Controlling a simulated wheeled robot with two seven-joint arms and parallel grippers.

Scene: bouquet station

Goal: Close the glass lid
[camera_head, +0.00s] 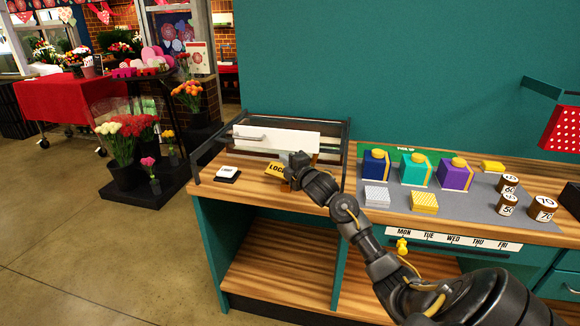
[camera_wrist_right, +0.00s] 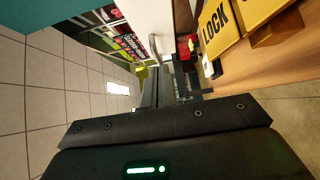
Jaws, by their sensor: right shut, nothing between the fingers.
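A dark-framed glass case (camera_head: 347,150) stands at the left end of the wooden counter. Its clear panes are hard to see, and I cannot tell how far its lid is open. Inside its outline is a white panel (camera_head: 300,140) with a metal bar handle (camera_head: 250,138). The panel (camera_wrist_right: 180,15) and handle (camera_wrist_right: 153,46) also show in the right wrist view. The sign also shows in the wrist view (camera_wrist_right: 222,24). My left gripper is out of view.
A small white-and-black block (camera_head: 227,173) lies left of the sign. To the right, a grey mat (camera_head: 400,190) holds blue, teal (camera_head: 412,173) and purple boxes, sponge-like blocks and brown numbered weights (camera_head: 542,207). Flower stands are on the floor at left.

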